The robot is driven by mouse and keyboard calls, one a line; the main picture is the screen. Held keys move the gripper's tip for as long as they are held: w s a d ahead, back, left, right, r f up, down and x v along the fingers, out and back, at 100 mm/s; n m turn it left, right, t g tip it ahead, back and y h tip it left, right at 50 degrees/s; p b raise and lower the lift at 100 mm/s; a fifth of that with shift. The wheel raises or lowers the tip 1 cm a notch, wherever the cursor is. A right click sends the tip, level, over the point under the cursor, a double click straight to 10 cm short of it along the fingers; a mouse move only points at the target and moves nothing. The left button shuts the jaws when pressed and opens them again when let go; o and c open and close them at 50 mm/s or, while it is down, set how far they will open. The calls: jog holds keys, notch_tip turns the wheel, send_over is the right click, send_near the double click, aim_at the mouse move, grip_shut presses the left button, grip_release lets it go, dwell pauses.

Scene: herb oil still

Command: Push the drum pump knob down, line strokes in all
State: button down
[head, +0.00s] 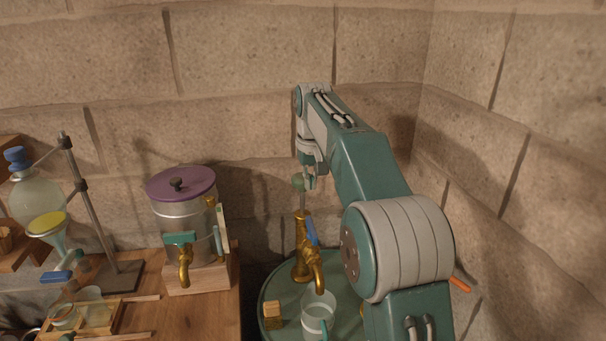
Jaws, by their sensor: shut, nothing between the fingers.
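The drum pump (303,250) is a brass body with a downward spout, standing on a round green drum top (275,290). A thin rod rises from it to a green knob (298,183). A blue lever (311,232) sits on the pump's side. My gripper (310,182) is shut and empty, pointing down right beside the knob at its upper right. I cannot tell whether the fingers touch the knob. A clear cup with a green handle (318,312) stands under the spout. No stroke line is readable here.
A small wooden block (272,308) lies on the drum top. Left, a metal urn (176,222) with a purple lid and brass tap stands on a wooden table. Further left are a glass flask (36,202) and a stand (84,200). Stone walls close off back and right.

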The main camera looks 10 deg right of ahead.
notch_tip(320, 180, up, 9)
jog(key=w+t, duration=0.2)
jog(key=t, duration=0.6)
jog(key=shift+w, duration=0.15)
jog(key=shift+d, duration=0.1)
send_over(302, 174)
jog(key=s, duration=0.2)
notch_tip(302, 174, down, 7)
jog(key=shift+f, duration=0.2)
notch_tip(302, 174, down, 2)
jog(key=shift+f, duration=0.85)
